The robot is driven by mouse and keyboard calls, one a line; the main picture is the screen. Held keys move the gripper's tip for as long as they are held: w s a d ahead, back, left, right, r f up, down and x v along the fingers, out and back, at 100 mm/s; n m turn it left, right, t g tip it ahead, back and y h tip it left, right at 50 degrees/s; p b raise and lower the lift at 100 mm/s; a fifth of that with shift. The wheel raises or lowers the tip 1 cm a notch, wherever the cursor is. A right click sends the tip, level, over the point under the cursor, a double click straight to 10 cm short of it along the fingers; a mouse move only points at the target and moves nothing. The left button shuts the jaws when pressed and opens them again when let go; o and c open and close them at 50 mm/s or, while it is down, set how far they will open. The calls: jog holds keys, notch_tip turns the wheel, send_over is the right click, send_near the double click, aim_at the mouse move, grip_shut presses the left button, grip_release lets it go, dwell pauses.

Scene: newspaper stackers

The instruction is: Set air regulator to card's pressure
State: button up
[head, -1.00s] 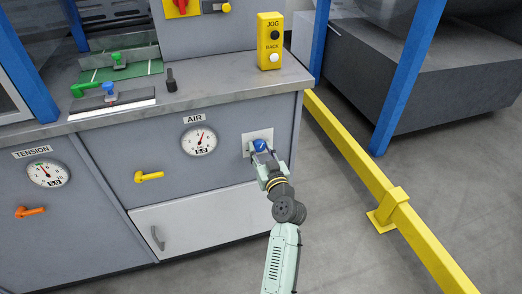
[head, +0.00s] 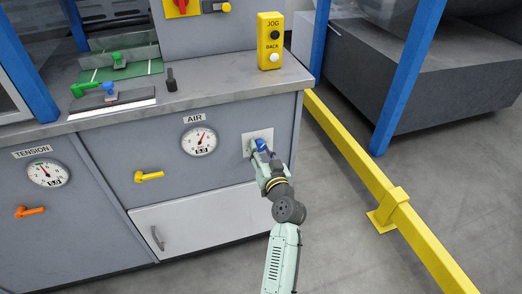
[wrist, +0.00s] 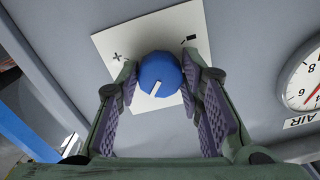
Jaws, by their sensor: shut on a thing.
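The blue regulator knob (wrist: 160,75) sits on a white plate (wrist: 113,37) marked with plus and minus, on the front of the grey cabinet. A white line on the knob shows in the wrist view. My gripper (wrist: 160,88) is shut on the knob, with one finger at each side. In the head view, my gripper (head: 264,158) partly hides the knob (head: 261,145). The AIR gauge (head: 199,140) is left of the plate; its red needle points up and slightly right, and its digital figures are too small to read surely. I cannot make out a pressure card.
A yellow-handled valve (head: 149,176) is below left of the AIR gauge. The TENSION gauge (head: 47,173) and an orange handle (head: 30,211) are at far left. A yellow JOG/BACK box (head: 270,42) stands on the counter. A yellow rail (head: 350,155) runs along the right.

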jog(key=shift+m, duration=1.2)
jog(key=o, duration=1.2)
jog(key=shift+s, duration=0.1)
jog(key=v, duration=1.2)
